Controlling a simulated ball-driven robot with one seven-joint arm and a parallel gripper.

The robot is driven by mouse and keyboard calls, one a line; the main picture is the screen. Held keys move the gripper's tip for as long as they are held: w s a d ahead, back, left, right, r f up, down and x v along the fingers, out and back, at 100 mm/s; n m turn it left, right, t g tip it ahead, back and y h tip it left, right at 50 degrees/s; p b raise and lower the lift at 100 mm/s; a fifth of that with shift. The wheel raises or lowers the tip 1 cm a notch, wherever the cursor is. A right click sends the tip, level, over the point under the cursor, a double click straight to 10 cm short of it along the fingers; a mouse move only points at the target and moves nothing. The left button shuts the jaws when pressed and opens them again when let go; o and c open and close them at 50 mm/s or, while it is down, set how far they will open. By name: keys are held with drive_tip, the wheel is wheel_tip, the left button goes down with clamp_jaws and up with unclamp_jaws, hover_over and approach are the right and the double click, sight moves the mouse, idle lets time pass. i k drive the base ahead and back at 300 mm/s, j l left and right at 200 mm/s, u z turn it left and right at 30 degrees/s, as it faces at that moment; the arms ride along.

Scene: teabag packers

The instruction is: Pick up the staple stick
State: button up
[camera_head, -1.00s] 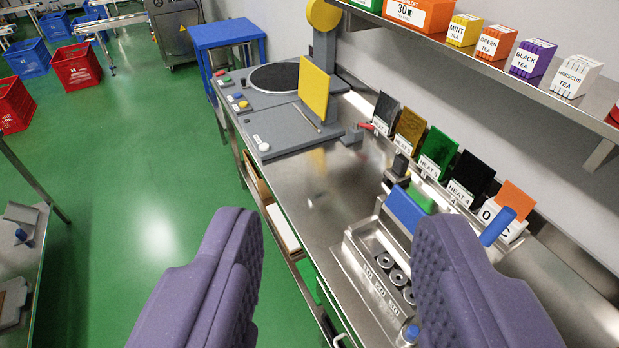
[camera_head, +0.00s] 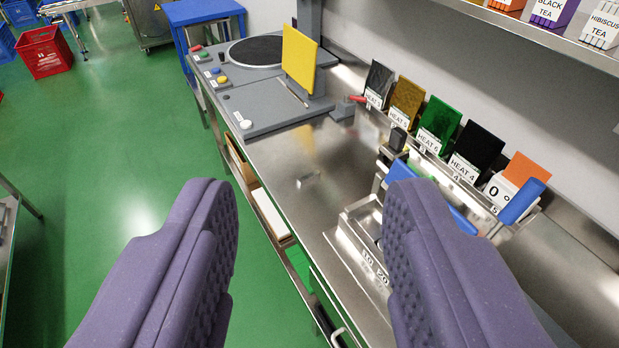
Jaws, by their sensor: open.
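A small silvery bar (camera_head: 308,180), which looks like the staple stick, lies on the steel worktop (camera_head: 290,150). It is bright and low in contrast against the shiny steel, so its details are hard to tell. My gripper (camera_head: 311,215) is open and empty, with a purple ridged finger on each side of the picture. The bar shows in the gap between the fingers, farther off, and neither finger touches it.
A steel fixture (camera_head: 346,238) stands right of the bar, partly hidden by my right finger. Upright coloured plates (camera_head: 439,121) line the back. A grey machine with a yellow plate (camera_head: 299,58) stands beyond. Green floor (camera_head: 120,130) is clear at left.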

sight(315, 174)
drive_tip(key=i+j+z, duration=0.2)
drive_tip(key=i+j, duration=0.2)
drive_tip(key=i, duration=0.15)
drive_tip(key=i+j+z, duration=0.25)
drive_tip(key=i+j, duration=0.25)
drive_tip(key=i+j+z, duration=0.2)
drive_tip(key=i+j, duration=0.35)
drive_tip(key=i+j+z, duration=0.2)
drive_tip(key=i+j, duration=0.2)
drive_tip(key=j, duration=0.35)
